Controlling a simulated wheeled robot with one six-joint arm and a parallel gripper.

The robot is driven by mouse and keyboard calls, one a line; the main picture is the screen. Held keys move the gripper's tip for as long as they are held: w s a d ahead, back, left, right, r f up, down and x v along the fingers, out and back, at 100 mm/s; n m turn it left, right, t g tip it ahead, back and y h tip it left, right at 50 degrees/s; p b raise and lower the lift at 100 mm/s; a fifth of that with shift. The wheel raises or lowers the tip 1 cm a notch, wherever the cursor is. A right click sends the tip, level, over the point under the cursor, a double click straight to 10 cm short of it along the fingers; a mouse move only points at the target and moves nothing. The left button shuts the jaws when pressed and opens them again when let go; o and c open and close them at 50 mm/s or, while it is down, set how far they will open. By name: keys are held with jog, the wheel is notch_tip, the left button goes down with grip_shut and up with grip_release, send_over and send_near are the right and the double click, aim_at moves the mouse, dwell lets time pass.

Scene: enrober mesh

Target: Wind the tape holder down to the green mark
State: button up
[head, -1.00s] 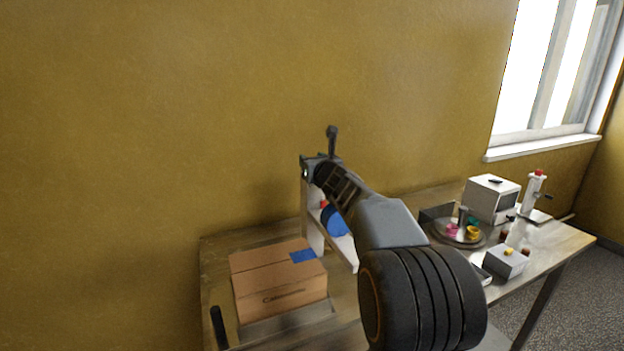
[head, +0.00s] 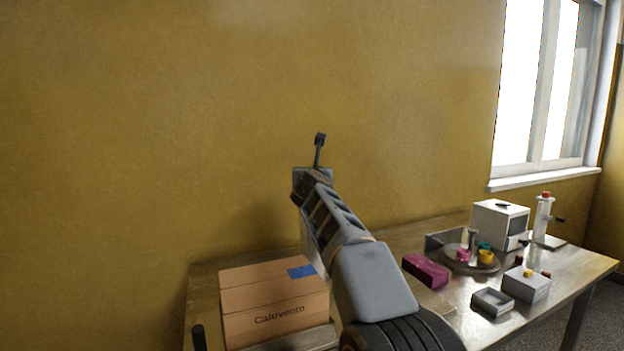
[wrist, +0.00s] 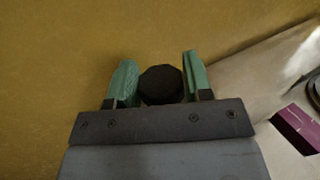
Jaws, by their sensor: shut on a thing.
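My gripper (wrist: 158,68) shows in the wrist view as two green fingers, shut on a round black knob (wrist: 161,86). The knob sits between the fingers, with the tan wall behind it. In the head view my arm reaches up and away, and the fingers cannot be made out at its far end. A pale upright panel (head: 307,238) shows as a thin strip between the arm and the cardboard box. I cannot make out the tape holder or a green mark; my arm covers that part of the table.
A cardboard box (head: 272,305) with blue tape (head: 301,271) stands left of my arm. To the right are a purple box (head: 426,271), a round tray (head: 484,265) with small coloured items, a small open box (head: 492,302), a grey box (head: 526,285) and a white cabinet (head: 499,225).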

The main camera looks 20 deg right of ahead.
jog(key=o, duration=0.9)
jog(key=b+v, duration=0.2)
jog(key=v, duration=1.1)
jog(key=shift+s+a, duration=0.2)
jog(key=shift+s, duration=0.15)
